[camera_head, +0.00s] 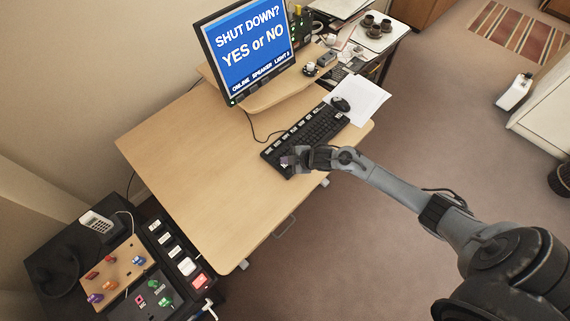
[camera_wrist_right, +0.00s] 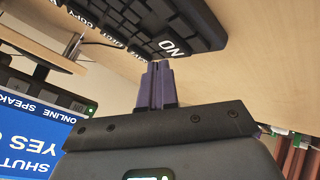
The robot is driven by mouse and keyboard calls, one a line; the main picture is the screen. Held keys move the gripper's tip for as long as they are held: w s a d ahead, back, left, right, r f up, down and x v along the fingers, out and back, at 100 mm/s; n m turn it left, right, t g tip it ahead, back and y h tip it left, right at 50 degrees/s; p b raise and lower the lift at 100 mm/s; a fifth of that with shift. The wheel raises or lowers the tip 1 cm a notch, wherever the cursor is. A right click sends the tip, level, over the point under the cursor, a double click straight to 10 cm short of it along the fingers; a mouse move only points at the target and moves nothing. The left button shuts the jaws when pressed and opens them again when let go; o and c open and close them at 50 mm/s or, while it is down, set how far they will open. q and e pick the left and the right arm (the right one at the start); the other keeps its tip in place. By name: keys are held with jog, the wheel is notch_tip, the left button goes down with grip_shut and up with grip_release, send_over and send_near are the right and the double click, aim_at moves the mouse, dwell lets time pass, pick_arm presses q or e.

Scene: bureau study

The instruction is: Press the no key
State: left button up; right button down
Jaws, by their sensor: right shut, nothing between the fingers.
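The black keyboard (camera_head: 318,128) lies on the wooden desk, with a row of labelled keys along its edge. The no key (camera_wrist_right: 172,47) shows in the right wrist view with white letters, upside down, at the keyboard's end. My right gripper (camera_head: 288,160) is over the near left end of the keyboard, its purple fingers shut and empty. In the right wrist view the fingertips (camera_wrist_right: 157,66) appear close beside the no key; I cannot tell whether they touch it. The monitor (camera_head: 250,45) reads "SHUT DOWN? My left gripper is not in view.
A mouse (camera_head: 341,104) and white paper (camera_head: 358,100) lie beyond the keyboard. The desk's left part (camera_head: 190,150) is clear. A dark side unit with switches and coloured pieces (camera_head: 125,262) stands at lower left.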

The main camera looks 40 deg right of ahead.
aim_at(287, 166)
jog(key=shift+f, duration=0.4)
dwell(0.4)
jog(key=shift+f+b, duration=0.45)
jog(key=shift+r, duration=0.1)
dwell(0.5)
jog(key=shift+r+p, duration=0.8)
jog(key=shift+p, duration=0.15)
jog(key=shift+r+p, duration=0.8)
jog(key=shift+r, duration=0.1)
notch_tip(287, 166, up, 3)
jog(key=p, duration=0.3)
jog(key=shift+r, duration=0.15)
